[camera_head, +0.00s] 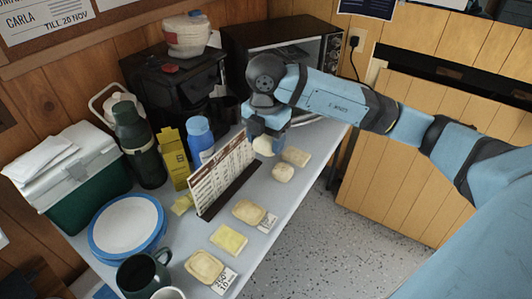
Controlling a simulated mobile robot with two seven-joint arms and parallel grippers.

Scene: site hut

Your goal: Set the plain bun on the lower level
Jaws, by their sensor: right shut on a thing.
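My right gripper (265,136) is over the far right part of the table, pointing down. It is shut on a pale, rounded bun (263,147), partly hidden by the fingers. I cannot tell whether the bun touches the tabletop. Two more pale baked pieces lie just right of it: a flat one (296,156) and a rounder one (283,173). Nearer are a pale oval piece (249,211), a yellow square piece (229,239) and another pale piece (204,266). I cannot make out any lower level. My left gripper is not in view.
A menu board (222,175) stands upright left of the gripper. Behind are a blue bottle (200,138), a black coffee machine (172,82) and an oven (318,48). A green flask (138,145), cool box (85,186), blue-rimmed plates (127,224) and dark mug (143,277) crowd the left.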

